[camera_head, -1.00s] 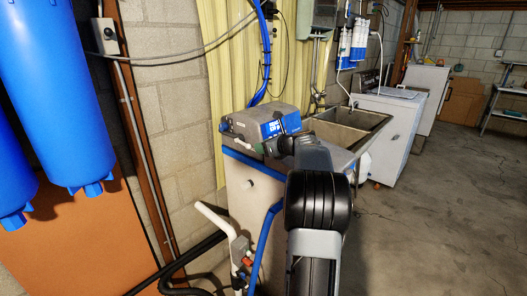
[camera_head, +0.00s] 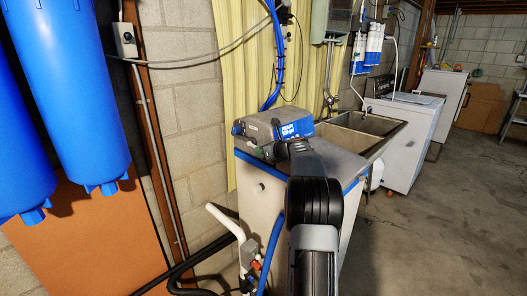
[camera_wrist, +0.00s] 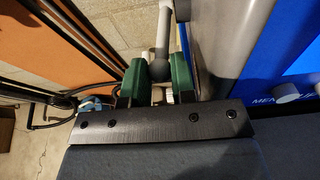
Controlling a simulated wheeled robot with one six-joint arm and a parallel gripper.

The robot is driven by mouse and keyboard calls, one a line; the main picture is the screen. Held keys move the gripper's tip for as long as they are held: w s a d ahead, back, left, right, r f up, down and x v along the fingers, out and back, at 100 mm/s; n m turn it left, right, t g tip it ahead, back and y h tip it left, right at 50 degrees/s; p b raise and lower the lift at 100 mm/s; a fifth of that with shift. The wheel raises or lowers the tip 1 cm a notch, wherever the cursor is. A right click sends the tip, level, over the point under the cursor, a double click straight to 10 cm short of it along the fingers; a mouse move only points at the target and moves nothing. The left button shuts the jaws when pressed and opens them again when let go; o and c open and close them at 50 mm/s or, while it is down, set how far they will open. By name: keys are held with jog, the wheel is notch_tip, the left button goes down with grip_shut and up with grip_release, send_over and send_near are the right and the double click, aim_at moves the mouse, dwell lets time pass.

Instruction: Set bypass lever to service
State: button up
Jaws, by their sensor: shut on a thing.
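The softener's grey control head (camera_head: 275,125), with a blue label, sits on top of the pale cabinet (camera_head: 258,205). In the head view, my gripper (camera_head: 262,151) is at the near side of the control head. There my wrist hides part of the head, and the lever cannot be made out. In the wrist view the blue panel (camera_wrist: 285,70) is to the right of the fingers.
Blue tanks (camera_head: 75,100) hang at the left by the block wall. A white pipe (camera_head: 224,221) and black hoses (camera_head: 190,264) are low beside the cabinet. A utility sink (camera_head: 375,125) and a white appliance (camera_head: 402,148) stand behind. The floor at right is clear.

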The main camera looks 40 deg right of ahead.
jog(key=shift+r, duration=0.15)
jog(key=shift+w+r+p, duration=0.2)
jog(key=shift+r+p, duration=0.9)
jog(key=shift+p, duration=0.2)
jog(key=shift+r, duration=0.15)
jog(key=shift+w+r+p, duration=0.3)
jog(key=shift+r+p, duration=0.55)
jog(key=shift+p, duration=0.3)
jog(key=shift+w+a+r+p, duration=0.1)
jog(key=shift+w+r+p, duration=0.05)
jog(key=shift+p, duration=0.2)
jog(key=shift+r, duration=0.15)
jog(key=shift+w+r+p, duration=0.35)
jog(key=shift+r+p, duration=0.25)
jog(key=shift+p, duration=0.4)
jog(key=shift+w+a+r+p, duration=0.1)
jog(key=shift+w+r+p, duration=0.1)
jog(key=shift+w+p, duration=0.25)
jog(key=shift+s, duration=0.1)
